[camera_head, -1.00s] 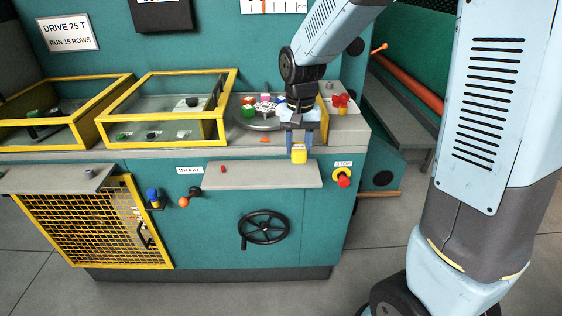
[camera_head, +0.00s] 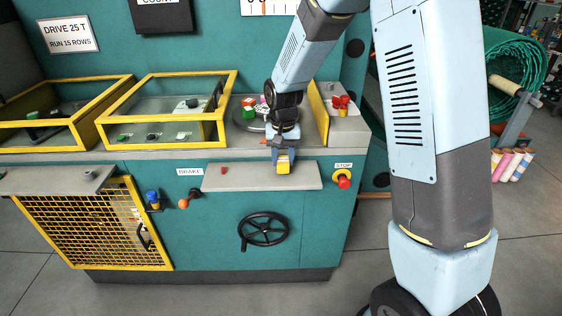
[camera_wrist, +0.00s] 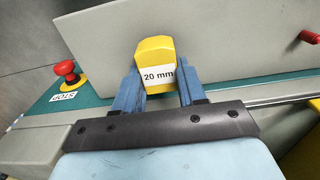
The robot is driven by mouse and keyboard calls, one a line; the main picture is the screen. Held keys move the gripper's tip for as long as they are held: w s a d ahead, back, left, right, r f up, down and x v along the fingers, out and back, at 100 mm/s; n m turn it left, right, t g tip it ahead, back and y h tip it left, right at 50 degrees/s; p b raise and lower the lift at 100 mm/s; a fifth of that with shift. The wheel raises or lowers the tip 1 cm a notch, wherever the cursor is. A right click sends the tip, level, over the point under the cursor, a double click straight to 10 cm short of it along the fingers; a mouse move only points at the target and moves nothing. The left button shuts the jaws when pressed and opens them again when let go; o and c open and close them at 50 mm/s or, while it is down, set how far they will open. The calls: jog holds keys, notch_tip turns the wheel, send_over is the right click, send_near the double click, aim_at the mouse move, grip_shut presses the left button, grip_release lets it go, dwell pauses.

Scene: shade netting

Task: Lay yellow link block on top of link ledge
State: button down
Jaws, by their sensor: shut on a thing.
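The yellow link block (camera_wrist: 155,60), labelled "20 mm", is between the two blue fingers of my gripper (camera_wrist: 158,88) in the wrist view. In the head view the yellow link block (camera_head: 283,168) shows below my gripper (camera_head: 283,157), which is shut on it. The link ledge (camera_head: 240,177) is the grey shelf on the teal machine front. The block is over the ledge's right half in the head view; I cannot tell whether it touches. In the wrist view the ledge (camera_wrist: 215,40) spreads behind the block.
A small red peg (camera_head: 224,170) stands on the ledge's left part. A red stop button (camera_head: 343,179) is right of the ledge, and an orange-knobbed brake lever (camera_head: 186,201) is left. A black handwheel (camera_head: 264,229) is below. Coloured pieces (camera_head: 249,107) sit on the round plate above.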

aim_at(283, 159)
jog(key=shift+f, duration=0.7)
jog(key=c, duration=0.6)
grip_release()
jog(key=shift+c, duration=0.2)
notch_tip(283, 159, up, 12)
